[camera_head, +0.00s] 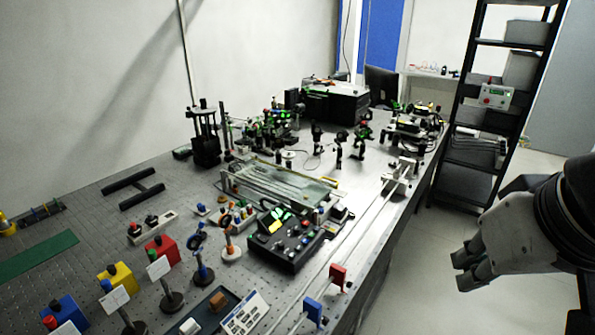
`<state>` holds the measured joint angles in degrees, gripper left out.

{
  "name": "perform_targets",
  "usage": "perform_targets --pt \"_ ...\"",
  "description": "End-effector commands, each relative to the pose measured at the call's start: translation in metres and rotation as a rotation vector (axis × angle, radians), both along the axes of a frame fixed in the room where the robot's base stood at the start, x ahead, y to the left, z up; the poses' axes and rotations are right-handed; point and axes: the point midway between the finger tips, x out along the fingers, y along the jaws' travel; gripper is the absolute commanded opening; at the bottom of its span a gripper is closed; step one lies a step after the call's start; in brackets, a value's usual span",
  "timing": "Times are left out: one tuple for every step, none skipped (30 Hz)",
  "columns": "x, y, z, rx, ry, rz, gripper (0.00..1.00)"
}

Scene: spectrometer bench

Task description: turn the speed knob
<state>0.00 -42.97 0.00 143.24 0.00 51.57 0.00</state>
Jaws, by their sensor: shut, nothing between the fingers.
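A black control box (275,256) with several small coloured buttons and knobs lies on the near half of the bench. A pale device (496,95) with a green display and a red button sits on the black shelf at the right. Which small part is the speed knob I cannot tell at this size. My gripper (464,269) is at the right edge of the picture, in front of the floor beyond the bench's right side. It is shut and empty, apart from the control box and the shelf device.
The perforated bench (82,216) carries several optical mounts. A long rail (352,224) with a red block (338,275) and a blue block (313,310) runs along its right edge. The black shelf rack (467,148) stands behind my arm. Open floor (405,285) lies between bench and arm.

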Motion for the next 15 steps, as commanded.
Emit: perform_targets --pt "0.000 0.000 0.000 0.000 0.000 0.000 0.00" --pt "0.000 0.000 0.000 0.000 0.000 0.000 0.00" --pt "0.000 0.000 0.000 0.000 0.000 0.000 0.00" --pt "0.000 0.000 0.000 0.000 0.000 0.000 0.00" --pt "0.000 0.000 0.000 0.000 0.000 0.000 0.00" --pt "0.000 0.000 0.000 0.000 0.000 0.000 0.00" --pt "0.000 0.000 0.000 0.000 0.000 0.000 0.00" --pt "0.000 0.000 0.000 0.000 0.000 0.000 0.02" --pt "0.000 0.000 0.000 0.000 0.000 0.000 0.11" --pt "0.001 0.000 0.000 0.000 0.001 0.000 0.18" --pt "0.004 0.001 0.001 0.000 0.003 0.000 0.25" --pt "0.009 0.002 0.002 0.000 0.007 0.001 0.34" --pt "0.014 0.002 0.002 0.000 0.014 0.002 0.37" --pt "0.020 0.004 0.003 -0.001 0.021 0.003 0.37" --pt "0.031 0.006 0.004 0.000 0.034 0.004 0.37"
